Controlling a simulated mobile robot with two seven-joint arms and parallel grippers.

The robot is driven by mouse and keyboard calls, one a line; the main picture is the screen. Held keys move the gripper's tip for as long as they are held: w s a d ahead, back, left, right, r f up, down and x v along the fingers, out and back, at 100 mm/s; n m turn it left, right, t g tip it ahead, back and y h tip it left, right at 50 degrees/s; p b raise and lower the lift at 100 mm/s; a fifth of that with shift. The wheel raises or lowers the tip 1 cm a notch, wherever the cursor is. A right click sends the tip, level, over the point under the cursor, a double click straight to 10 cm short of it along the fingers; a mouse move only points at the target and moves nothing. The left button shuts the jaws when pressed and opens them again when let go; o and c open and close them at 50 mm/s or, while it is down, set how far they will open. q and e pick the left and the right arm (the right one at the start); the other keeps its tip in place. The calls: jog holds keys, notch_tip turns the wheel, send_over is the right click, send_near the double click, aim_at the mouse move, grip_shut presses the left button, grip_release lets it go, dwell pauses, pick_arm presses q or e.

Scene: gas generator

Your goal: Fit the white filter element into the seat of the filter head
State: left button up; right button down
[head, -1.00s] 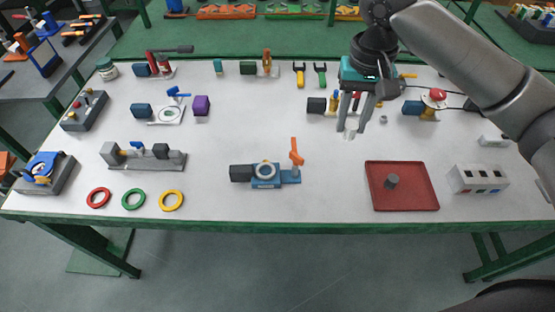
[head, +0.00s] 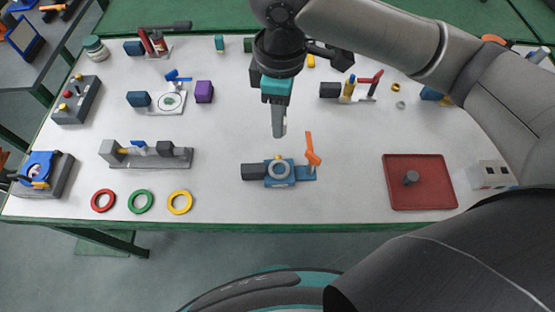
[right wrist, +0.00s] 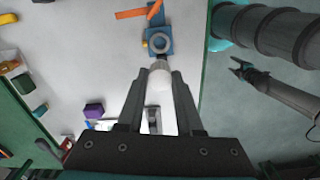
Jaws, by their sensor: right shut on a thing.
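The filter head (head: 279,172) is a blue block with a round ring-shaped seat on top, a dark block at its left and an orange lever at its right. It also shows in the right wrist view (right wrist: 159,42). My right gripper (head: 279,134) points down above and just behind the seat, apart from it. In the right wrist view its fingers (right wrist: 158,75) are shut on the white filter element (right wrist: 159,88). The fingers mostly hide the element in the head view. My left gripper (right wrist: 240,69) shows small in the right wrist view, with spread, empty fingers off the table's front edge.
A red tray (head: 437,199) with a grey peg lies to the right, by a white block with holes (head: 490,174). Red, green and yellow rings (head: 180,202) lie front left. A grey fixture (head: 147,156) stands left. The table around the filter head is clear.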

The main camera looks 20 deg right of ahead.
notch_tip(320, 180, down, 12)
jog(key=b, duration=0.2)
jog(key=shift+b, duration=0.4)
jog(key=shift+f+b, duration=0.65)
jog(key=shift+f, duration=1.7)
jog(key=shift+r, duration=0.1)
jog(key=c, duration=0.6)
grip_release()
jog(key=shift+o, duration=0.2)
notch_tip(320, 180, up, 12)
jog(key=p, duration=0.3)
jog(key=shift+p, duration=0.3)
